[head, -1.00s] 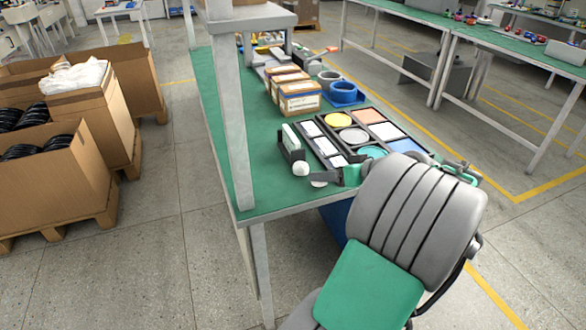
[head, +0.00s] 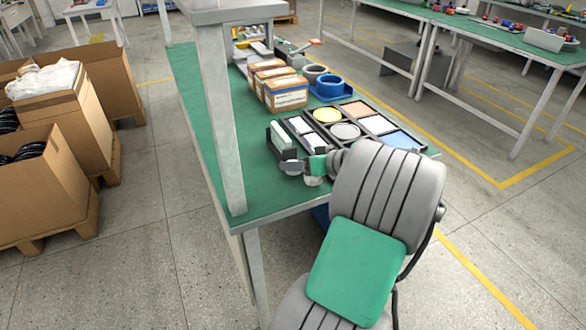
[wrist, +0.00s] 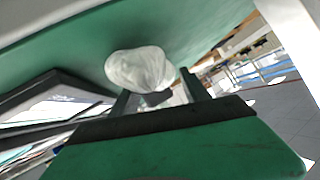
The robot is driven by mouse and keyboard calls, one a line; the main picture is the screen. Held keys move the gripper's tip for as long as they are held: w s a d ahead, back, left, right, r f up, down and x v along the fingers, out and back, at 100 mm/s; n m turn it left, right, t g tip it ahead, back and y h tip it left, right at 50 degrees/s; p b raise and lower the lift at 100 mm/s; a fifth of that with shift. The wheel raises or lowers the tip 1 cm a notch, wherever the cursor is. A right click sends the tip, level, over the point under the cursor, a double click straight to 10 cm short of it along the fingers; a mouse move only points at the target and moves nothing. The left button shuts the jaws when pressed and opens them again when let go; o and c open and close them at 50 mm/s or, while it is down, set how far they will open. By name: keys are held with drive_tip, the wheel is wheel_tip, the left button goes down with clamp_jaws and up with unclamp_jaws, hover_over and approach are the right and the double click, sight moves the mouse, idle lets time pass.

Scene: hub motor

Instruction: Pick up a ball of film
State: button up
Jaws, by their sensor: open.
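A ball of film (wrist: 138,68), pale and translucent, sits just beyond my fingertips in the wrist view. It is over the green table top. My gripper (wrist: 155,92) is open, its two dark fingers apart and pointing towards the ball; the ball is not visibly gripped. In the head view my green and grey gripper (head: 306,170) is at the near table edge. Pale lumps show beside and below it, too small to tell apart surely.
A dark tray of coloured squares (head: 345,130) and a dark holder (head: 283,143) lie close to my gripper. Small boxes (head: 285,92) and a blue bin (head: 328,88) stand behind.

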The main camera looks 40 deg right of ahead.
drive_tip(key=shift+c, duration=0.4)
drive_tip(key=shift+s, duration=0.1)
drive_tip(key=c, duration=1)
